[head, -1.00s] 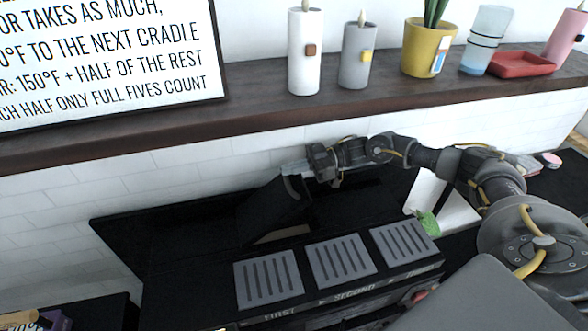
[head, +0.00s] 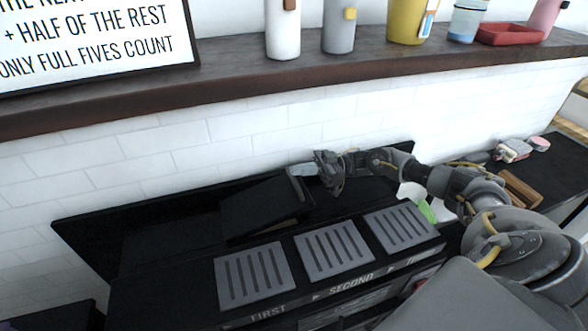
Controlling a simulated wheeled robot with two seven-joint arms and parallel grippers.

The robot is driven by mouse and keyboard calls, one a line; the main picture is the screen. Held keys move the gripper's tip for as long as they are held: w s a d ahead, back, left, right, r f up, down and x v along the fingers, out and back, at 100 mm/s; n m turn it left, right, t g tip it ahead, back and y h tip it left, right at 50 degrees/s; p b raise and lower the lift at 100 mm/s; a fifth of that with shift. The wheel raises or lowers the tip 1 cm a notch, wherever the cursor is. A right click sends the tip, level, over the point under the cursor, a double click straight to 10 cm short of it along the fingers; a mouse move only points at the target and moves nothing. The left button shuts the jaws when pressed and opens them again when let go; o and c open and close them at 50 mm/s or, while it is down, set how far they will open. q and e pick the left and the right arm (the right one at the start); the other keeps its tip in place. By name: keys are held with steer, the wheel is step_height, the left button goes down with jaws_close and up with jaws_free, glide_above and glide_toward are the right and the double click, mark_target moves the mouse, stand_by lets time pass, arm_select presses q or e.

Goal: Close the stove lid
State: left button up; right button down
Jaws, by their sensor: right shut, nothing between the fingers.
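The stove (head: 190,262) is a black unit with three grey slatted plates marked FIRST, SECOND and a partly hidden third word. Its black lid (head: 262,208) is a tilted panel behind the plates, with its right edge raised. My right gripper (head: 303,170) is shut and empty at the upper right edge of the lid. The fingers look to be touching or very close to that edge; exact contact is hard to tell. My left gripper is out of view.
A green item (head: 427,211) sits beside my right arm. Small items lie on the right counter.

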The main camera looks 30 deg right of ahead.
steer(key=shift+a, duration=0.1)
steer(key=shift+r, duration=0.25)
step_height(320, 180, up, 2)
steer(key=shift+r, duration=0.15)
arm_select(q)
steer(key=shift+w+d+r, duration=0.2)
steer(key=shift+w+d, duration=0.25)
arm_select(e)
steer(key=s+a+r, duration=0.7)
steer(key=s+r, duration=0.3)
steer(key=s, duration=0.1)
steer(key=shift+s+a+r, duration=0.2)
steer(key=shift+s, duration=0.15)
